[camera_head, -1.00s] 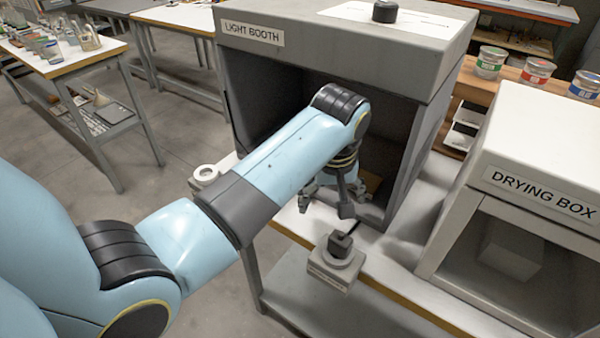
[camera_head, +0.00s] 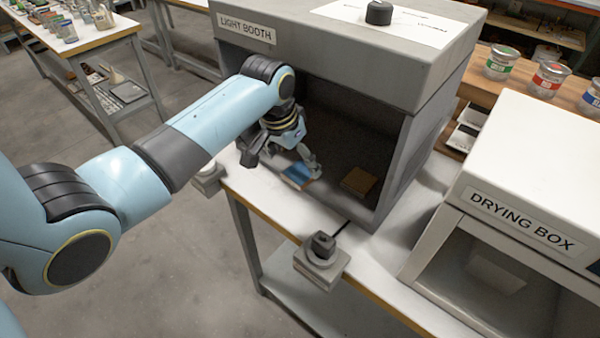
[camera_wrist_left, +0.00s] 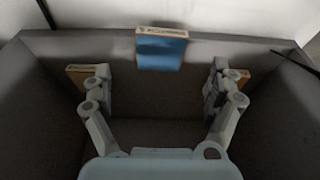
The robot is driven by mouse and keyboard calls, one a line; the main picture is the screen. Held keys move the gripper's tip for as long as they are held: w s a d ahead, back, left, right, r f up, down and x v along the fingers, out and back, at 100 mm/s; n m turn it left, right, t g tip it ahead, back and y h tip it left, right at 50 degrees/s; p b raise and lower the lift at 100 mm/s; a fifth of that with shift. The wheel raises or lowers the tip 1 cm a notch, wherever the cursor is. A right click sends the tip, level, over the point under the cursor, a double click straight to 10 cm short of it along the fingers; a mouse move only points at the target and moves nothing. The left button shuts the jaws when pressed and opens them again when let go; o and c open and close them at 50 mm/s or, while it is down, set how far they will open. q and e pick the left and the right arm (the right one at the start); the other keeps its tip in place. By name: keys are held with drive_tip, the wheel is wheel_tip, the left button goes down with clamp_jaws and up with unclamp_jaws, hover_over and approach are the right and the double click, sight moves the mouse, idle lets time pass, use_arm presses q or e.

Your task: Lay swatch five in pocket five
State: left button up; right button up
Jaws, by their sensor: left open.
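My left gripper (camera_head: 281,162) is open at the left front of the light booth's opening. A blue-faced swatch with a wood-coloured edge (camera_head: 297,174) lies by its fingertips at the booth's front. In the left wrist view the blue swatch (camera_wrist_left: 162,50) shows beyond the gap between the open fingers (camera_wrist_left: 160,88), with nothing held. A brown swatch (camera_head: 358,181) lies further right in the booth. Wood-coloured pieces show partly hidden behind both fingers in the wrist view. The swatch labels are too small to read, and I cannot identify pocket five. My right gripper is not in view.
The light booth (camera_head: 420,50) has a roof and side walls around the gripper. A grey block with a black knob (camera_head: 322,260) stands at the table's front edge. The drying box (camera_head: 530,150) stands right. Paint cans (camera_head: 548,80) stand behind it.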

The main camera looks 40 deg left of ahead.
sight(299, 172)
use_arm(q)
drive_tip(key=p+x, duration=0.1)
drive_tip(key=x, duration=0.3)
drive_tip(key=shift+w+f, duration=0.1)
drive_tip(key=shift+f, duration=0.35)
drive_tip(key=shift+c, duration=1.3)
drive_tip(key=c, duration=1.1)
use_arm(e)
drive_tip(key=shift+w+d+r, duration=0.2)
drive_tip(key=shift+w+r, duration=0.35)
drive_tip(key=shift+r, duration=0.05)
use_arm(q)
drive_tip(key=shift+o, duration=0.2)
drive_tip(key=shift+r, duration=0.15)
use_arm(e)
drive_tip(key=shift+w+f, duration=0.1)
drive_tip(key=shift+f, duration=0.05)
